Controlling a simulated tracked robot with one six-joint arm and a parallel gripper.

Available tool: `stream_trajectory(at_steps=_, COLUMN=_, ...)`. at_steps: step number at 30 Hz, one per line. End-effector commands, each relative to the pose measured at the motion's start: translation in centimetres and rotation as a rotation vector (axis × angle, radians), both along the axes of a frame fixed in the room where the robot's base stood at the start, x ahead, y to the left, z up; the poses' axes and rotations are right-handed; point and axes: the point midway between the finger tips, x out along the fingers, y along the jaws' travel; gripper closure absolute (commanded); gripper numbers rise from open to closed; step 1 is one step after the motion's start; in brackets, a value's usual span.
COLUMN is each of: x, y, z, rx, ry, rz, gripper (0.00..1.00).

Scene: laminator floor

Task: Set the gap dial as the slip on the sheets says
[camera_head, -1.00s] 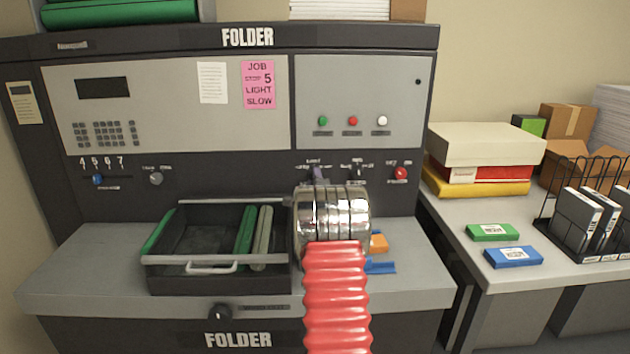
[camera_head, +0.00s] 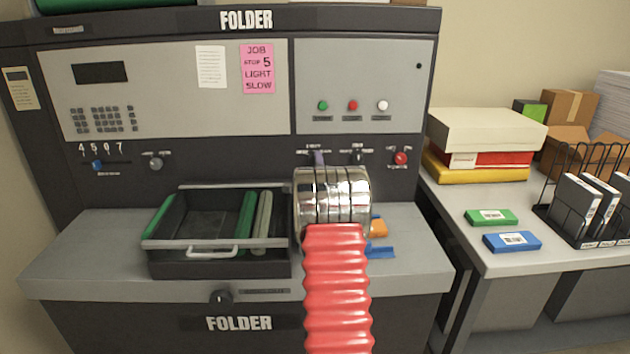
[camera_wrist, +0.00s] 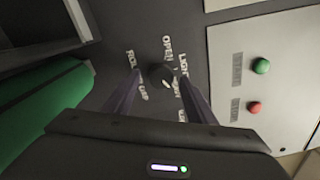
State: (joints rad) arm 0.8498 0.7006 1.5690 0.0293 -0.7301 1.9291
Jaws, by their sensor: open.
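The pink slip (camera_head: 257,69) on the folder's upper panel reads JOB, STOP 5, LIGHT, SLOW. The gap dial (camera_wrist: 158,74) is a small round dark knob labelled ROLL GAP in the wrist view, with OPEN and LIGHT printed near it and another word partly hidden by a finger. Its pointer setting is not clear. My gripper (camera_wrist: 158,90) is open, one finger on each side of the dial; I cannot tell whether they touch it. In the head view, my wrist and red arm mostly hide the gripper, and part of a finger shows near the dial's row.
A blue slider (camera_head: 97,165) sits under a 4-to-7 scale at left. Another dark knob (camera_head: 358,157) and a red knob (camera_head: 400,158) are right of the dial. A tray (camera_head: 214,267) with green and grey rolls stands below. Green (camera_wrist: 261,65) and red (camera_wrist: 255,108) buttons sit above.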

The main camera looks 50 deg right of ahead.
Motion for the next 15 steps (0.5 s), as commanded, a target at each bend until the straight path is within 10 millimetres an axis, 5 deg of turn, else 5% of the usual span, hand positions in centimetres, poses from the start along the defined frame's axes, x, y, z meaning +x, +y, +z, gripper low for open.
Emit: stream_trajectory(at_steps=15, x=-3.9, y=4.7, z=-0.3, rx=0.002, ry=0.001, rz=0.0, gripper=0.49)
